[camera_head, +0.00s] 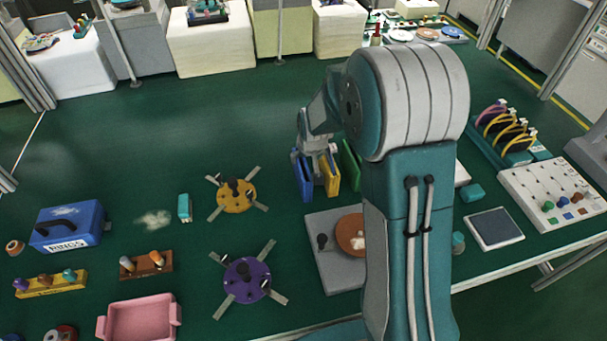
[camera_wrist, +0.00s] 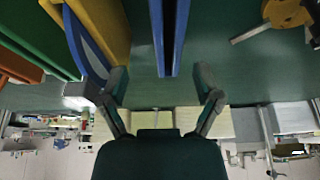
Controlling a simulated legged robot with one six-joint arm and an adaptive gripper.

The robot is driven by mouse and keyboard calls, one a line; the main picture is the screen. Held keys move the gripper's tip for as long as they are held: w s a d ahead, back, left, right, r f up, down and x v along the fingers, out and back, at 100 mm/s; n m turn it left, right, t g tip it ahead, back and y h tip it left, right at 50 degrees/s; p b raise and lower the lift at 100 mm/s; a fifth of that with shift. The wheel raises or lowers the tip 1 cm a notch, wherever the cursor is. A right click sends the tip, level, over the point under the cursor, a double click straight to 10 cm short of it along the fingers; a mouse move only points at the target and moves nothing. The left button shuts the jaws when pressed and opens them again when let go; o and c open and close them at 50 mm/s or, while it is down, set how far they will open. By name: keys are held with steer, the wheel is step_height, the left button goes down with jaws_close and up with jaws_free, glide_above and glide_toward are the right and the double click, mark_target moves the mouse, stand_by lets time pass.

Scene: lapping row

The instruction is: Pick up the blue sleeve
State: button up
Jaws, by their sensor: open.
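The blue sleeve (camera_head: 303,178) stands upright on the green table, left of the yellow sleeve (camera_head: 329,176). My gripper (camera_head: 316,150) is above these sleeves at the end of my arm. In the wrist view, the blue sleeve (camera_wrist: 168,35) appears as a narrow upright piece, its near end ahead of the gap between my two fingers (camera_wrist: 161,84). The fingers are spread and empty, with space on both sides of the sleeve. The yellow sleeve (camera_wrist: 108,28) is close on the left, with a blue curved piece along it. My gripper hides part of the sleeves in the head view.
A green sleeve (camera_head: 349,165) stands right of the yellow one, partly behind my arm. A grey plate (camera_head: 318,222) with a brown disc (camera_head: 350,234) lies nearer. A yellow round fixture (camera_head: 237,198) with metal arms is to the left. Free table lies beyond the sleeves.

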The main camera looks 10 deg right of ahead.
mark_target(303, 165)
steer(key=f, duration=0.1)
steer(key=w+a+f, duration=0.1)
steer(key=f, duration=0.2)
steer(key=shift+w+a, duration=0.2)
steer(key=shift+w, duration=0.05)
steer(key=shift+w+d+f, duration=0.1)
steer(key=shift+w+f, duration=0.05)
steer(key=shift+f, duration=0.15)
steer(key=shift+w+d+f, duration=0.1)
steer(key=shift+d+f, duration=0.05)
steer(key=shift+d, duration=0.1)
steer(key=shift+a+f, duration=0.15)
steer(key=shift+a, duration=0.05)
steer(key=shift+f, duration=0.15)
steer(key=shift+d, duration=0.1)
jaws_close()
